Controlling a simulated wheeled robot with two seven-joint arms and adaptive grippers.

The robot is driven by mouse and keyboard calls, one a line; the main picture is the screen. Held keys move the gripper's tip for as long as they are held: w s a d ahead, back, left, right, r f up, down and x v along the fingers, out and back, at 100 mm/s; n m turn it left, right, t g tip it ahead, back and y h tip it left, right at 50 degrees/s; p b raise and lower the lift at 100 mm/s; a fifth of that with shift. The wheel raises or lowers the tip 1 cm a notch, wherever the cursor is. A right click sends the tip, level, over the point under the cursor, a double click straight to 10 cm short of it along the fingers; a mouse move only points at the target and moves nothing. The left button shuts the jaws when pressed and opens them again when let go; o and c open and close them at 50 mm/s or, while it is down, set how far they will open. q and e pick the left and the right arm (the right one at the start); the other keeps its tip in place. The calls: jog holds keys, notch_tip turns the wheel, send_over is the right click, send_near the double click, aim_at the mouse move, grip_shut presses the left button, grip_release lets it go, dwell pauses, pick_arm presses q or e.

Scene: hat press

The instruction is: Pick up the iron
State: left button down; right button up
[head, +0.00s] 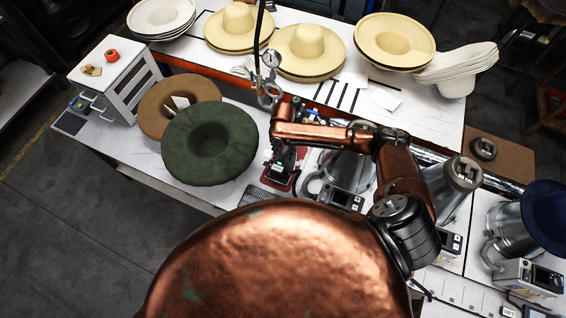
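My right arm reaches in from the right, and its gripper (277,163) points down near the middle of the table. A small red and dark item (294,172), which looks like the iron on its rest, is right under and beside the gripper. The gripper covers much of it, so I cannot tell whether the fingers touch it or are closed around it. The fingers are too small and dark to tell open from shut. My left gripper is not in view.
A dark green hat (209,143) and a brown hat (160,116) lie just left of the gripper. A metal hat press (345,170) stands close on its right. A gauge (271,59) hangs above. Straw hats (305,48) fill the back; a white drawer unit (125,80) stands left.

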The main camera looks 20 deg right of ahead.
jog(key=shift+f, duration=1.25)
jog(key=shift+c, duration=0.5)
grip_shut()
jog(key=shift+w+r, duration=0.2)
